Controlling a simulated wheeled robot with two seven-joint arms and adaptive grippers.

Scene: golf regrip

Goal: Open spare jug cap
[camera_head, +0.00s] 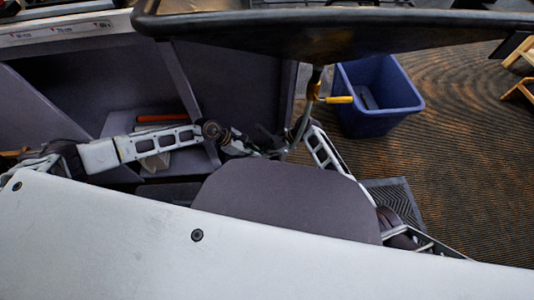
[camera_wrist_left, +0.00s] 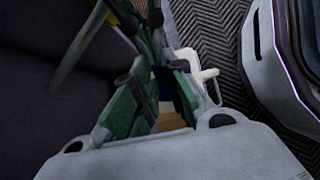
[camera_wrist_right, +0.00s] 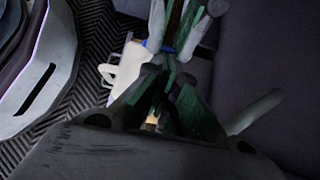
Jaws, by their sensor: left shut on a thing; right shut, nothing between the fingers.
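The spare jug, white with a side handle, shows in the left wrist view (camera_wrist_left: 203,73) and the right wrist view (camera_wrist_right: 126,68). A small blue part, which looks like its cap (camera_wrist_right: 168,49), sits at my left gripper's fingertips (camera_wrist_right: 172,42). My left gripper (camera_wrist_left: 160,112) has green pads and is shut on it, as far as the partly hidden view shows. My right gripper (camera_wrist_right: 156,112) is shut and empty, close to the jug and facing the left gripper. In the head view both hands meet near the middle, and the jug is hidden there.
A dark tray-like top (camera_head: 340,38) crosses above. A yellow-handled item (camera_head: 340,99) hangs beside the bin. Dark cabinet walls (camera_head: 245,75) enclose the left. A pale panel (camera_head: 120,240) fills the front.

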